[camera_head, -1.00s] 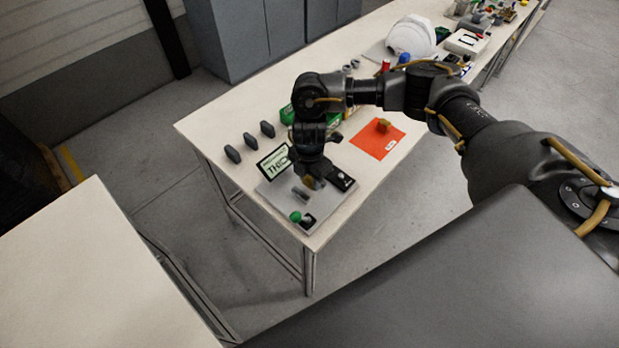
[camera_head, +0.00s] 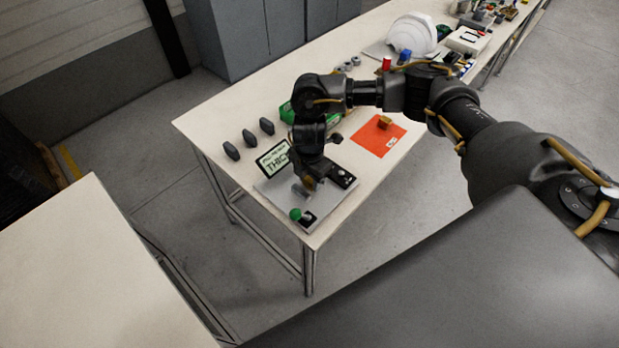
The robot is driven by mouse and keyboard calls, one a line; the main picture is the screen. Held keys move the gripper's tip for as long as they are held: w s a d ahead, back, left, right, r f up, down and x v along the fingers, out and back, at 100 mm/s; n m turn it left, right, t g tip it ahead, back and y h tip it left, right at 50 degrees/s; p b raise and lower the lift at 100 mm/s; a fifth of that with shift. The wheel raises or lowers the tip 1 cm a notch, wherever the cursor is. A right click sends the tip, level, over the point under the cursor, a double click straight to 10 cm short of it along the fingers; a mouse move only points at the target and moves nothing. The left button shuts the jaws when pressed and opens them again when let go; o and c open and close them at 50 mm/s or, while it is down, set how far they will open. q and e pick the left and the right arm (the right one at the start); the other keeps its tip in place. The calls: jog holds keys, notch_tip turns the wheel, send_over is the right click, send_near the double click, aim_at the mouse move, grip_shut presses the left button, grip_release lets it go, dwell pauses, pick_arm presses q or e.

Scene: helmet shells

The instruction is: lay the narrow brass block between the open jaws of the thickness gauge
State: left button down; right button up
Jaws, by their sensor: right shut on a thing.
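The thickness gauge is a grey plate (camera_head: 327,203) near the table's front corner, with a screen (camera_head: 273,160) reading "THIC", a green knob (camera_head: 295,214) and a dark unit (camera_head: 342,177). My right gripper (camera_head: 308,184) points down over the middle of the plate, at the grey jaws. It is shut on a small brass-coloured block (camera_head: 309,181), of which only a sliver shows under the fingers. Whether the block touches the jaws or plate cannot be told. Another brass block (camera_head: 385,120) lies on the orange mat (camera_head: 370,141). My left gripper is not in view.
A green box (camera_head: 287,112) is behind my arm. A white helmet shell (camera_head: 412,34), a red item (camera_head: 386,63) and other parts crowd the far table. The table's left corner is clear.

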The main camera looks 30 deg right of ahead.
jog(key=shift+f, duration=0.2)
jog(key=o, duration=1.2)
jog(key=shift+r, duration=0.15)
notch_tip(320, 180, up, 11)
jog(key=shift+f, duration=0.2)
